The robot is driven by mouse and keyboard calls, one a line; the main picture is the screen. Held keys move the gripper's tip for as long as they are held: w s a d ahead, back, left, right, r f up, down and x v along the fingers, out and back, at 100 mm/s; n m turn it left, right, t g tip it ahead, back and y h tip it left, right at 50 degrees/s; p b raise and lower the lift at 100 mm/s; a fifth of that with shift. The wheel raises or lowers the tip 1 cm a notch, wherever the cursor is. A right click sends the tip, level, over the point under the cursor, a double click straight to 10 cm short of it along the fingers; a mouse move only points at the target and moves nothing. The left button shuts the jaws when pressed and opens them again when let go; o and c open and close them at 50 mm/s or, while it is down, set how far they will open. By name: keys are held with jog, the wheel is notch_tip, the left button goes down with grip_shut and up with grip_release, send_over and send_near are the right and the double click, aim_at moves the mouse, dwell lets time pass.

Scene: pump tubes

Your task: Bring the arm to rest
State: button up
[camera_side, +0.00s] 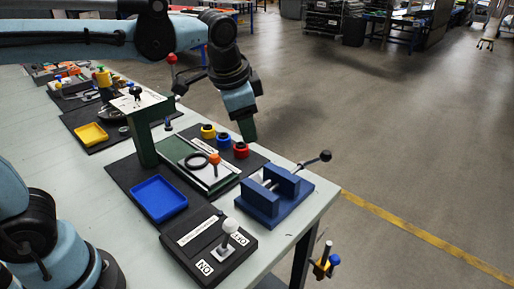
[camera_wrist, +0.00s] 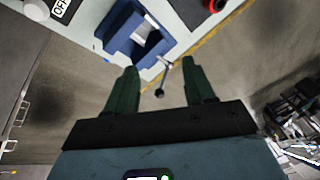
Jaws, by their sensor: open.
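My gripper (camera_side: 249,133) is above the back edge of the workbench, behind the red and blue round pieces, pointing down. In the wrist view its two green fingers (camera_wrist: 160,82) stand apart with nothing held between them. A blue vise (camera_side: 272,196) with a ball-ended handle (camera_side: 325,156) sits at the bench's right corner. The vise (camera_wrist: 137,32) also shows beyond the fingers in the wrist view, with its handle reaching into the gap between them as seen there. The handle appears farther off than the fingertips.
A green press-like stand (camera_side: 146,135) is on a black mat with a blue tray (camera_side: 158,198). A switch box with a white-knobbed lever (camera_side: 229,227) is at the front. Yellow, blue and red (camera_side: 241,150) round pieces line the back. A yellow tray (camera_side: 91,134) lies farther left. Open floor is beyond the bench.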

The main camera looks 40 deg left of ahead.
jog(key=s+a+f+n+t, duration=0.1)
jog(key=s+a+f+n, duration=0.1)
jog(key=s+f+n, duration=0.1)
jog(key=s+a+f+n+t+h, duration=0.1)
jog(key=s+a+f+n+t, duration=0.1)
jog(key=s, duration=0.4)
jog(key=shift+s+a+f+n, duration=0.2)
jog(key=shift+a+f+n, duration=0.5)
jog(key=shift+f, duration=0.1)
jog(key=shift+o, duration=0.5)
